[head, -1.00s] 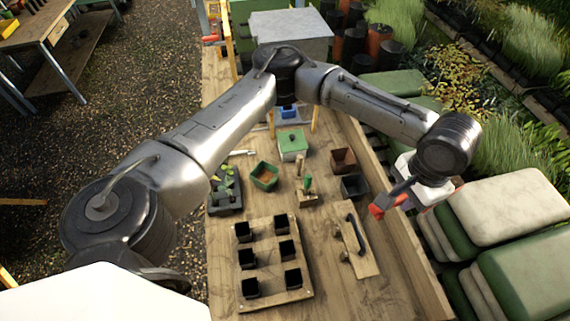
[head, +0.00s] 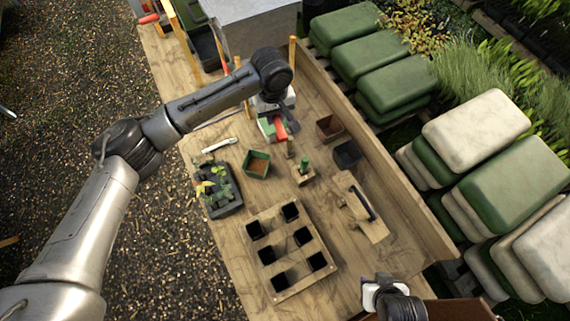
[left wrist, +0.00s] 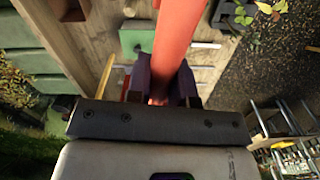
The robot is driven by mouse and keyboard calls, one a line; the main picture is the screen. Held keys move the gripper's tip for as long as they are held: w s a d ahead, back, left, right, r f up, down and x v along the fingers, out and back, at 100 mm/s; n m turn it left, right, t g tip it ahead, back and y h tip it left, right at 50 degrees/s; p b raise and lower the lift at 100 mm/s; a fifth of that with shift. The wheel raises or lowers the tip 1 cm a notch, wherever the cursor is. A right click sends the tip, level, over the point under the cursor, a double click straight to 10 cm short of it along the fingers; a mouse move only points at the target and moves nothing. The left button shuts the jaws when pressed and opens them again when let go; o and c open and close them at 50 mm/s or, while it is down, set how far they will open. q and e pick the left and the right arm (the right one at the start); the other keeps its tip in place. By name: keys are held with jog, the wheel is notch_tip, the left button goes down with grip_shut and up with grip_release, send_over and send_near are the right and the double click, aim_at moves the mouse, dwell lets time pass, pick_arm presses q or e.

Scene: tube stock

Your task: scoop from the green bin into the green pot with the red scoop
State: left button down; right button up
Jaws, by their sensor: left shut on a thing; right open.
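My left gripper (head: 277,112) is shut on the red scoop (head: 281,129), above the far part of the bench. In the left wrist view the red scoop (left wrist: 178,45) runs up from between the fingers (left wrist: 160,82). A green lidded box (head: 265,128), perhaps the green bin, is partly hidden below the gripper; its green top also shows in the left wrist view (left wrist: 135,40). A square green pot (head: 257,163) with brown material inside stands nearer. My right gripper (head: 378,283) is open and empty at the bottom edge, its fingers hard to see.
A seedling tray (head: 222,207) stands left of a board with several black pots (head: 254,230). A wooden float (head: 377,229), a brown pot (head: 328,127) and a dark pot (head: 347,153) stand right. A raised bench wall (head: 400,180) and stacked sacks (head: 475,130) lie beyond.

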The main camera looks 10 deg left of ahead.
pick_arm(q)
jog(key=s+d+f+n, duration=0.2)
jog(key=f, duration=0.5)
jog(key=s+d+f+n, duration=0.1)
jog(key=s+f+n, duration=0.2)
jog(key=f, duration=0.4)
jog(key=s+d+f+n+h+p, duration=0.1)
jog(key=s+d+f+n, duration=0.1)
jog(key=f, duration=0.5)
jog(key=shift+s+d+f+n, duration=0.2)
jog(key=shift+d+f+n, duration=0.1)
jog(key=shift+f, duration=0.1)
pick_arm(e)
notch_tip(320, 180, up, 2)
jog(key=shift+r, duration=0.1)
pick_arm(q)
jog(key=shift+d+f+g, duration=0.1)
jog(key=shift+f+g, duration=0.2)
jog(key=shift+f, duration=0.1)
jog(key=shift+a+r+h+p, duration=0.2)
jog(key=shift+r+h+p, duration=0.3)
jog(key=shift+h+p, duration=0.1)
pick_arm(e)
jog(key=shift+d+r, duration=0.2)
jog(key=shift+r, duration=0.35)
